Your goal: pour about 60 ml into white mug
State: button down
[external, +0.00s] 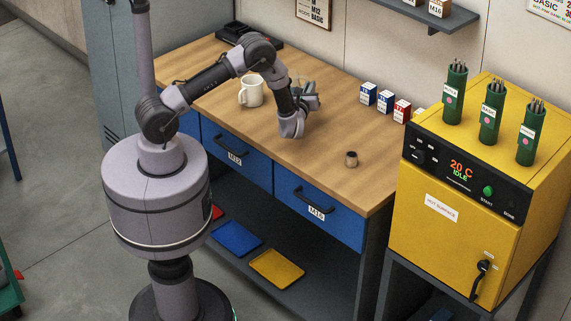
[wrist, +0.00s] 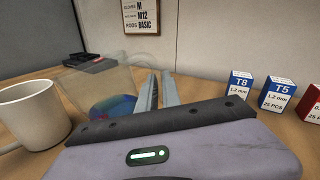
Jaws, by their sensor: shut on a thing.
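The white mug (external: 251,92) stands upright on the workbench, left of my gripper (external: 308,98). It also shows at the left edge of the wrist view (wrist: 28,115); its inside bottom is hidden. A clear, see-through vessel (wrist: 108,85) is right of the mug in the wrist view, with a bluish patch low in it. My gripper's fingers (wrist: 158,92) are shut on this vessel at its right side. In the external view the vessel is mostly hidden behind my wrist. I cannot tell how much liquid it holds.
Small labelled boxes, blue (external: 368,93) and red (external: 402,111), stand along the back of the bench (external: 325,165). A yellow oven (external: 440,205) reading 20 C is at right. The bench front is mostly clear.

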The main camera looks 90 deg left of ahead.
aim_at(298, 75)
jog(key=s+r+n+p, duration=0.1)
jog(key=r, duration=0.1)
jog(key=s+r+n+p, duration=0.1)
jog(key=r+n, duration=0.1)
jog(key=r, duration=0.1)
jog(key=s+a+r+n+p, duration=0.1)
jog(key=s+r, duration=0.1)
jog(key=shift+r+p, duration=0.15)
jog(key=shift+p, duration=0.2)
jog(key=shift+s+a+r+n+p, duration=0.15)
jog(key=shift+s+r+n+p, duration=0.2)
jog(key=shift+r+n, duration=0.45)
jog(key=shift+s+a+r+n+p, duration=0.1)
jog(key=shift+s+r+n+p, duration=0.1)
jog(key=shift+s+r+n, duration=0.5)
jog(key=shift+w+n, duration=0.15)
jog(key=shift+n, duration=0.25)
jog(key=shift+s+a+r+n, duration=0.1)
jog(key=shift+s+a+n, duration=0.05)
jog(key=shift+s+n, duration=0.6)
jog(key=shift+s+a+r+n, duration=0.1)
jog(key=shift+s+r+n, duration=0.4)
jog(key=shift+n, duration=0.25)
dwell(0.4)
